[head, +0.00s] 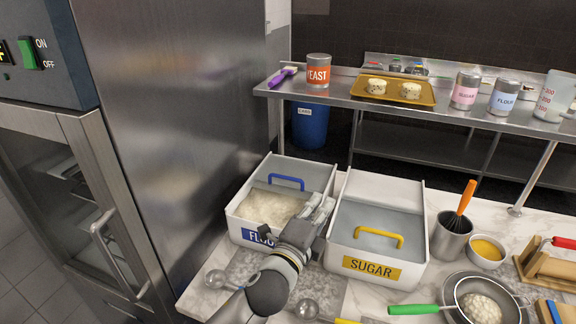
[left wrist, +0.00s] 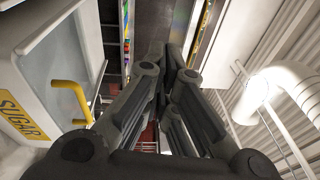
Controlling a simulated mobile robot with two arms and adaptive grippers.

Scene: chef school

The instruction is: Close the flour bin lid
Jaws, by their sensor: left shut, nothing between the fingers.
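The white flour bin (head: 238,229) stands on the counter with a blue label, partly hidden by my left arm. Its lid with a blue handle (head: 287,181) sits toward the back, and pale flour (head: 268,208) shows in front of it. My left gripper (head: 324,206) is shut and empty. In the head view it overlaps the bin's front right corner, beside the sugar bin; I cannot tell whether it touches either. In the left wrist view the closed fingers (left wrist: 172,65) point away from the camera, and the flour lid does not show. My right gripper is not in view.
The sugar bin (head: 412,215), its yellow handle near the front, stands close on the right. A tall steel cabinet (head: 170,110) is close on the left. A shelf (head: 335,92) runs behind.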

